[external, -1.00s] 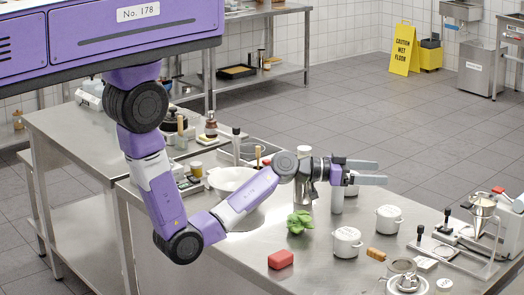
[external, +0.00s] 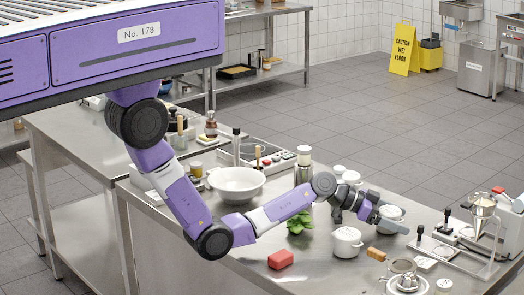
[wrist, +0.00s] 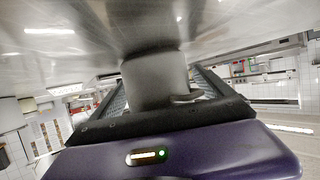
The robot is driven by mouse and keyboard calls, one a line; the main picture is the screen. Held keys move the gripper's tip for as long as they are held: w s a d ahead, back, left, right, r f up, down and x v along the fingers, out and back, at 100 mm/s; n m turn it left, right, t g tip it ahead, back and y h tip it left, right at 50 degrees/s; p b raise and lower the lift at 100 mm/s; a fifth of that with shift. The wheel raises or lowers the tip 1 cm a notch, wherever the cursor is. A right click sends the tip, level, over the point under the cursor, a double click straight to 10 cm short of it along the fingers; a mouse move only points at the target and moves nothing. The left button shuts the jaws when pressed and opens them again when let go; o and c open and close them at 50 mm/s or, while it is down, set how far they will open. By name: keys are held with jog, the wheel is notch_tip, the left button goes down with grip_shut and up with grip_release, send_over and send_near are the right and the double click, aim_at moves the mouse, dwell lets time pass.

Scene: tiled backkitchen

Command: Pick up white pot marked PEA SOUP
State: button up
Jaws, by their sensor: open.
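My gripper (external: 399,219) is low over the steel table, its open fingers around a white lidded pot (external: 391,213). In the wrist view that pot (wrist: 153,80) stands between the two fingers, with a small handle or lug towards the palm; I cannot tell whether the fingers touch it. A similar white pot (external: 347,242) stands nearer the camera, to the left of my gripper. The markings on the pots are too small to read, so I cannot tell which says PEA SOUP.
A white bowl (external: 237,184) sits behind my arm.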

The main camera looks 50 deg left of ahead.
jog(key=c, duration=1.6)
jog(key=shift+r, duration=0.1)
jog(key=shift+c, duration=1)
